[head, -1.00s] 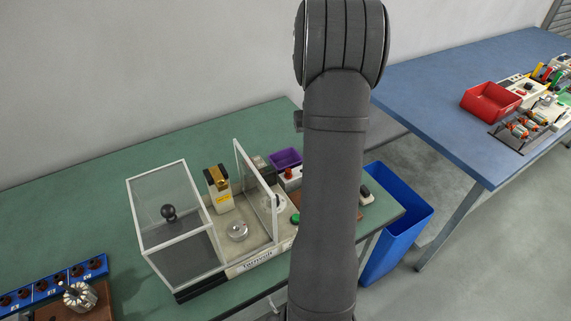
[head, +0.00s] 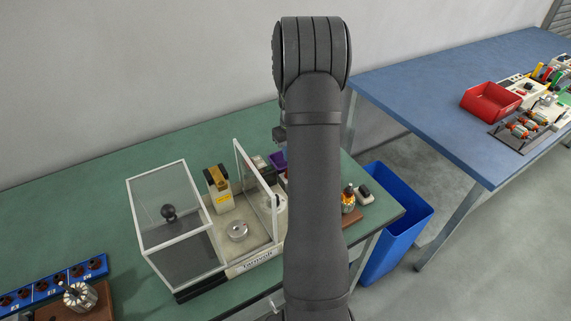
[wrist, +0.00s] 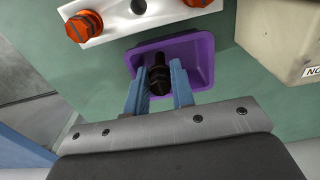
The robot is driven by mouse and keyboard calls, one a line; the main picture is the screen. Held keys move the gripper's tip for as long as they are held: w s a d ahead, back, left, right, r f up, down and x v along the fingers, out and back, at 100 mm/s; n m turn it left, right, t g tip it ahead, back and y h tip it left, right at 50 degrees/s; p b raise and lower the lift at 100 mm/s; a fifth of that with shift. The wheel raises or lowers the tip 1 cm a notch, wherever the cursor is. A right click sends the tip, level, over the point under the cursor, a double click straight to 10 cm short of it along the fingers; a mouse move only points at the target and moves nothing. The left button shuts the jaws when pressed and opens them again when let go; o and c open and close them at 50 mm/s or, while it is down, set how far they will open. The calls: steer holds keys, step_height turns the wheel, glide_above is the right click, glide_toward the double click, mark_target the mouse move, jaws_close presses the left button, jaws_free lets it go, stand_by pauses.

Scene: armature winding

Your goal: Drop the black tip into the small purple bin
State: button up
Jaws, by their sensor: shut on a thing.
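The small purple bin (wrist: 203,50) lies below my gripper in the wrist view. A sliver of the purple bin (head: 277,160) also shows in the head view, left of my arm, which hides the rest. My gripper (wrist: 159,82) has its two blue fingers shut on the black tip (wrist: 160,75), a dark, ridged piece. In the wrist view the tip and fingertips overlap the bin's interior; their height above its floor cannot be told. My gripper is hidden behind my own arm in the head view.
A white plate with orange bolts (wrist: 85,25) lies beside the bin, and a beige box (wrist: 280,35) stands on its other side. The clear-walled balance (head: 205,225) stands on the green bench (head: 60,200). A blue floor bin (head: 398,220) stands right of the bench.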

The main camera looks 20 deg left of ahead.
steer(key=shift+f, duration=0.1)
steer(key=o, duration=1)
step_height(320, 180, up, 17)
steer(key=shift+r, duration=0.2)
steer(key=shift+f, duration=0.1)
step_height(320, 180, down, 17)
steer(key=shift+f, duration=0.15)
steer(key=shift+r, duration=0.85)
